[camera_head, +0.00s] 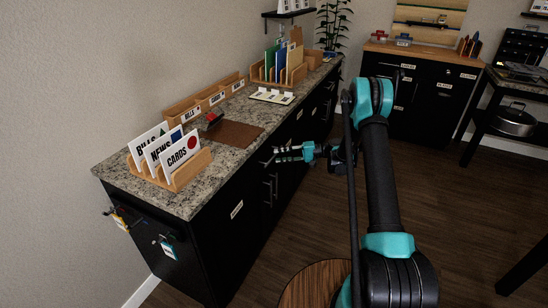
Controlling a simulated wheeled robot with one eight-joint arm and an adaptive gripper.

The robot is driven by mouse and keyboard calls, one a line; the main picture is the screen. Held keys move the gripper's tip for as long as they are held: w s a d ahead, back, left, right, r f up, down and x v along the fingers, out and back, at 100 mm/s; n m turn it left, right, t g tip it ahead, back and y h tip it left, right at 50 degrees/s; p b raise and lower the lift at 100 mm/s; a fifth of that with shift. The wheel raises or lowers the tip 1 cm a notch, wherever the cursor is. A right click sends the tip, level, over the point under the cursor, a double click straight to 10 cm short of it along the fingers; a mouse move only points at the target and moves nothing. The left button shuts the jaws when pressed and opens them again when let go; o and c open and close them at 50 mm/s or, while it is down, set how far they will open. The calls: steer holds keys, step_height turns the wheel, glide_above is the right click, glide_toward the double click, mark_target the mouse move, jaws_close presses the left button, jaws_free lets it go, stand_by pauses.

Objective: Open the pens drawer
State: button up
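The black cabinet (222,235) under the speckled stone counter has drawers and doors with dark bar handles (270,188). White labels sit on its front, one nearer label (237,209) and one farther label (299,114); both are too small to read, so I cannot tell which drawer is the pens drawer. No drawer there visibly stands out. My gripper (277,154) points left at the cabinet's upper front, just below the counter edge. Its fingers look apart with nothing visible between them. Whether it touches a handle cannot be told.
On the counter stand a wooden card sorter (190,172), a brown mat (233,134), a stapler-like red and black object (213,120) and a folder rack (292,76). Another labelled black cabinet (425,98) stands at the back. A round wooden top (312,286) is at the front. Floor between is clear.

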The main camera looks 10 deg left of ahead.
mark_target(274, 156)
steer(key=shift+s+a+f, duration=0.1)
steer(key=shift+a+f, duration=0.05)
steer(key=shift+a, duration=0.7)
steer(key=shift+a+f, duration=0.15)
steer(key=shift+a, duration=0.65)
jaws_close()
